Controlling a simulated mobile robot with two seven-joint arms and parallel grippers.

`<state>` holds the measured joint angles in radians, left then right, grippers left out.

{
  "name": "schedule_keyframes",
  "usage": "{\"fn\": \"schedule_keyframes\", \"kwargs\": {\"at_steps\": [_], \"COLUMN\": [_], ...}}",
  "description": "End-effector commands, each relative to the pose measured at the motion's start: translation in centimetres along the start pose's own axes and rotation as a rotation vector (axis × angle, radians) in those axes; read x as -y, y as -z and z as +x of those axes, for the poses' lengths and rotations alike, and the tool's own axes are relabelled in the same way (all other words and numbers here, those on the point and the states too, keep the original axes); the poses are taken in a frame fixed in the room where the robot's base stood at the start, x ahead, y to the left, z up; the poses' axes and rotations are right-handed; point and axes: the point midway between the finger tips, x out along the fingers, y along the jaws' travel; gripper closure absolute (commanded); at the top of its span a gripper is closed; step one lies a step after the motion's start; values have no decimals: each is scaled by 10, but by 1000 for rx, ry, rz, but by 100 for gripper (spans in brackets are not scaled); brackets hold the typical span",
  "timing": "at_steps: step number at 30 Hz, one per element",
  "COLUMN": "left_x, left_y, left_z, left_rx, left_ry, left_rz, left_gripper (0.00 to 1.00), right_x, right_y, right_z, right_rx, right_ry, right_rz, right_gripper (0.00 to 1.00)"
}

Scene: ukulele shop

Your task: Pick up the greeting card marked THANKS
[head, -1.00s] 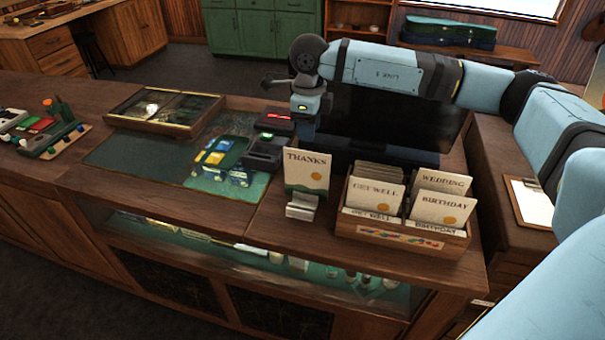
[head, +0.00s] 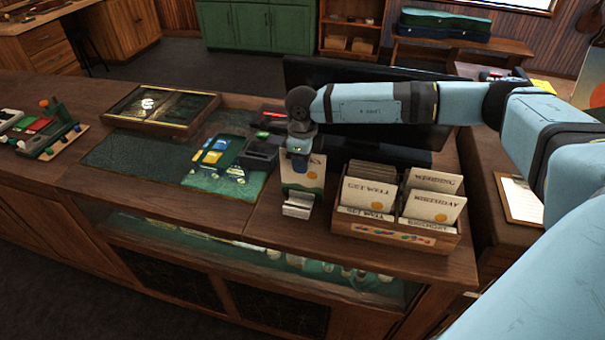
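The THANKS card (head: 312,176) stands upright on a small silver holder (head: 299,204) on the counter, left of the card box. My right gripper (head: 299,166) points down at the card's upper part, in front of it in this view, and hides its lettering. I cannot tell whether the fingers touch the card, or whether they are open or shut. My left gripper is not in view.
A wooden box (head: 392,238) of WEDDING, BIRTHDAY and GET WELL cards stands close on the right. A card terminal (head: 259,153) and a green mat (head: 222,180) with small colored packs lie left. A dark monitor (head: 400,140) stands behind. A shallow display case (head: 163,110) is farther left.

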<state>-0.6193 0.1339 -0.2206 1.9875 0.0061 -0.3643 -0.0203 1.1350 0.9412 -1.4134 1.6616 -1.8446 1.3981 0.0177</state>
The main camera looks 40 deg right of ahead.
Motion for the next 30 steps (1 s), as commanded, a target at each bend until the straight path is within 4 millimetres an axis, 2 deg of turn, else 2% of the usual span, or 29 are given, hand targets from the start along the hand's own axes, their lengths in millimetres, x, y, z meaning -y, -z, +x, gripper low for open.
{"fn": "schedule_keyframes", "kwargs": {"at_steps": [2, 6, 17, 22, 26, 30], "left_x": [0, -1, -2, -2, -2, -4], "left_y": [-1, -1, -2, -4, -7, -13], "left_z": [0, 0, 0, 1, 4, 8], "left_rx": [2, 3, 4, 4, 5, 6], "left_ry": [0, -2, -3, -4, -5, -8], "left_rz": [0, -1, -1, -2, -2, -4], "left_gripper": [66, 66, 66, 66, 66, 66], "right_x": [0, 0, 0, 0, 0, 0], "right_y": [0, 0, 0, 0, -1, -1], "right_z": [0, 0, -1, -8, -25, -56], "right_rx": [0, 0, 0, 1, 4, 5], "right_ry": [0, 0, 0, 0, 1, 2], "right_rz": [0, 0, 0, 0, -1, 0], "right_gripper": [67, 99, 100, 100, 100, 100]}}
